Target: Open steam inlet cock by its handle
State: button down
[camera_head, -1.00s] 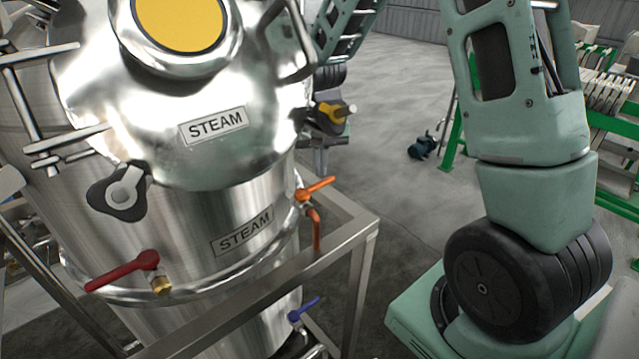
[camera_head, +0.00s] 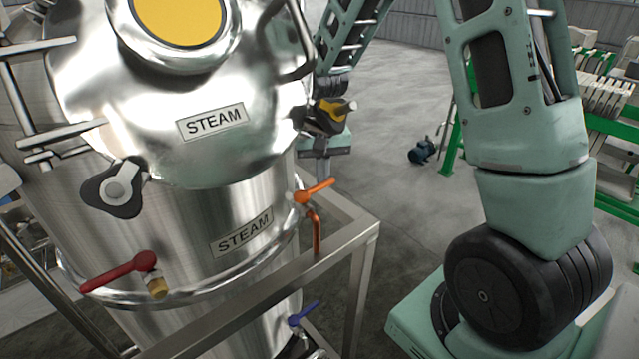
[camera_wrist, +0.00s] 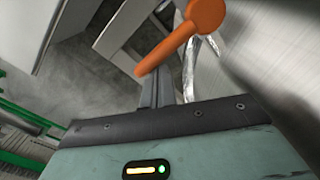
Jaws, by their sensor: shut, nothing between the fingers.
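The steel tank carries two STEAM plates. An orange lever handle (camera_head: 316,191) sits on a cock at the tank's right side, above an orange pipe. I take it for the steam inlet cock, though no label on it is readable. In the wrist view the orange handle (camera_wrist: 172,50) slants close to my shut, empty gripper (camera_wrist: 157,85). I cannot tell whether they touch.
A red lever (camera_head: 118,271) is on the tank's front left and a blue lever (camera_head: 304,313) is low down. A steel frame rail (camera_head: 250,285) runs around the tank.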

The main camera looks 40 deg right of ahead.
jog(key=shift+s, duration=1.85)
jog(key=shift+w, duration=0.4)
jog(key=shift+r, duration=0.1)
notch_tip(320, 180, up, 7)
jog(key=p, duration=0.6)
send_over(333, 181)
jog(key=shift+s+a, duration=0.1)
jog(key=shift+a, duration=0.3)
